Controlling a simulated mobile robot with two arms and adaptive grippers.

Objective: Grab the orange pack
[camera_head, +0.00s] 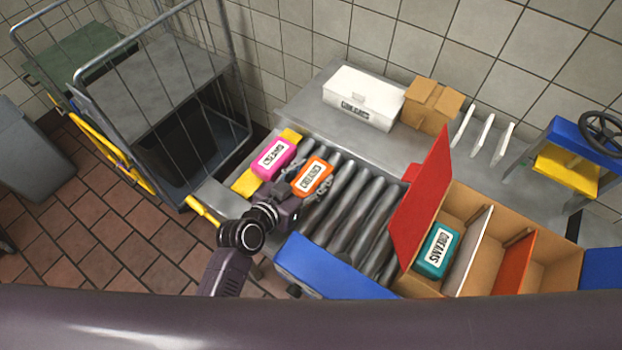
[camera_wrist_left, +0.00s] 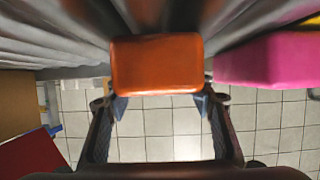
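The orange pack (camera_head: 312,176) with a white label lies on the grey rollers, just right of the pink pack (camera_head: 273,158). My left gripper (camera_head: 304,188) is at its near side, with the fingers spread apart around it. In the left wrist view the orange pack (camera_wrist_left: 157,64) sits in line with the gap between the left gripper's fingertips (camera_wrist_left: 160,104). The fingertips are close to the pack's two sides; whether they touch it is hard to tell. My right gripper is not in view.
The pink pack, also in the wrist view (camera_wrist_left: 268,58), is close beside the fingers. A red panel (camera_head: 424,197) and a cardboard box (camera_head: 487,203) with a teal pack (camera_head: 437,250) stand right. A white case (camera_head: 362,98) and small carton (camera_head: 432,104) are behind. A cage trolley (camera_head: 160,95) is left.

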